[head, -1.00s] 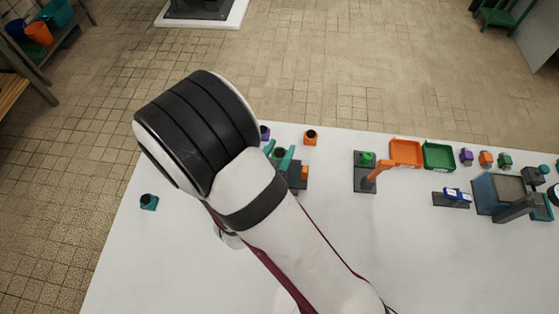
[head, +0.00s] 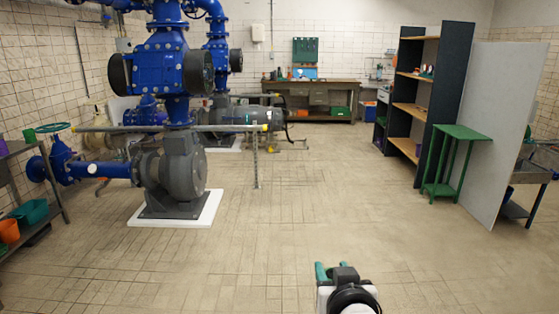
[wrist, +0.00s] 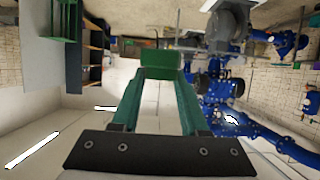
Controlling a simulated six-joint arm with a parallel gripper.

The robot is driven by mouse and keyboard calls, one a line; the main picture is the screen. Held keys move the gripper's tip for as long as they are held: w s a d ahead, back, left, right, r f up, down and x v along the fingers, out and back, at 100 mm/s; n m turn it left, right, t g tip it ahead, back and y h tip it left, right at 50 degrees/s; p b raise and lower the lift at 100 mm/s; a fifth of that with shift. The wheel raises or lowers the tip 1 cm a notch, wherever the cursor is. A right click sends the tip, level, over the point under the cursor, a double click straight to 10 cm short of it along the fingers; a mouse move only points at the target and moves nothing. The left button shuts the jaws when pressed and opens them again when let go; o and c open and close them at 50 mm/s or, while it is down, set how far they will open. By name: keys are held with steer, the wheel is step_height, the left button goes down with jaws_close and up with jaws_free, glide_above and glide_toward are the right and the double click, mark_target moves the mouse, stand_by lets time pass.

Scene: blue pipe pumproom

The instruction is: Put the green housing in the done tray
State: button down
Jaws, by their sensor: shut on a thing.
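My gripper (wrist: 160,78) has two teal fingers, shut on a green block-shaped part, the green housing (wrist: 156,57), at the fingertips in the wrist view. Its near face looks flat; the rest is hidden. In the head view my gripper (head: 331,268) shows only at the bottom edge, and I cannot make out the housing there. The white work table and the done tray are not in the head view now.
A grey pump (head: 172,175) with blue pipes stands on a white plinth at left. A green stand (head: 455,140) and a shelf unit (head: 425,95) are at right. A workbench (head: 310,97) stands at the back. The tiled floor (head: 300,200) between is clear.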

steer(key=a+f+h, duration=0.1)
steer(key=a+f, duration=1)
steer(key=a, duration=0.1)
steer(key=s+a+f+m+h, duration=0.1)
steer(key=s+a+f+m, duration=0.1)
steer(key=s+f, duration=0.5)
steer(key=shift+s+a+f+h, duration=0.2)
steer(key=shift+s+f+h, duration=0.1)
steer(key=shift+s+h, duration=0.15)
steer(key=shift+f, duration=0.1)
step_height(320, 180, down, 10)
steer(key=shift+r, duration=0.25)
steer(key=shift+c, duration=2.1)
jaws_free()
